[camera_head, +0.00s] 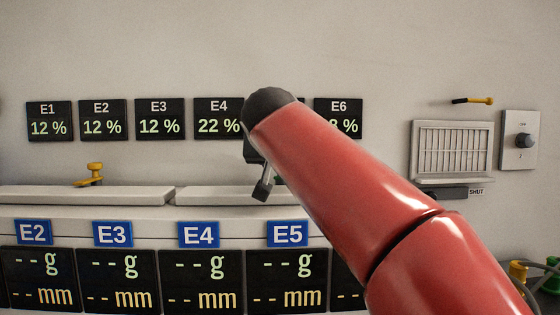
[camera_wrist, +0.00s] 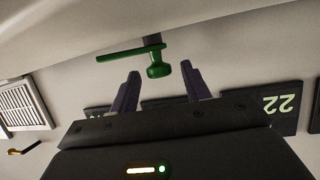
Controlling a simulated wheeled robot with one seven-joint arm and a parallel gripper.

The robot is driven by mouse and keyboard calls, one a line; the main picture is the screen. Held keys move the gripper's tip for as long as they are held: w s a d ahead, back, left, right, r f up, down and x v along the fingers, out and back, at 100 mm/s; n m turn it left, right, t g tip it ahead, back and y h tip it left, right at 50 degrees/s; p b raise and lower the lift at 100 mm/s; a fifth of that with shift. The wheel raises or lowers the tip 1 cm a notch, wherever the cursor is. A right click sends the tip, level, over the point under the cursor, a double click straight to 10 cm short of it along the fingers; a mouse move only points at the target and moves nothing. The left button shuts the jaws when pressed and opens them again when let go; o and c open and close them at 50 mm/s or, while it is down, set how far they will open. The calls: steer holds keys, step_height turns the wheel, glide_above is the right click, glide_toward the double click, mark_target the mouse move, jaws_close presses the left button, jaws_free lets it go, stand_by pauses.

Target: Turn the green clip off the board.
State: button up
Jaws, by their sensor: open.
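The green clip (camera_wrist: 158,69) shows in the wrist view, with a round knob and a long flat lever reaching left. It sits against the edge of a pale surface (camera_wrist: 60,32), which seems to be the board. My gripper (camera_wrist: 161,79) is open, its two dark fingers apart on either side of the knob, with gaps between. I cannot tell whether the tips reach past the knob. In the head view my red arm covers the clip, and only a small part of my gripper (camera_head: 264,183) shows above the pale board (camera_head: 240,195).
A yellow clip (camera_head: 95,172) stands at the left board (camera_head: 80,195). Wall displays (camera_head: 160,119) hang behind, E5 mostly hidden. At right are a vent grille (camera_head: 452,149), a knob switch (camera_head: 522,141) and a yellow-handled lever (camera_head: 474,100). More display panels (camera_head: 203,280) line the front.

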steer(key=c, duration=1)
steer(key=shift+o, duration=0.2)
steer(key=shift+d+n+y, duration=0.15)
steer(key=shift+n+y, duration=0.15)
steer(key=shift+y, duration=0.1)
steer(key=shift+d+n+y+b, duration=0.2)
steer(key=shift+n+y+b, duration=0.1)
steer(key=shift+n+y, duration=0.7)
steer(key=shift+w+d+n+g+y+b, duration=0.15)
steer(key=shift+n+g+y+b, duration=0.3)
steer(key=shift+n+y, duration=1.2)
steer(key=shift+y, duration=0.45)
steer(key=o, duration=1)
steer(key=shift+c, duration=0.2)
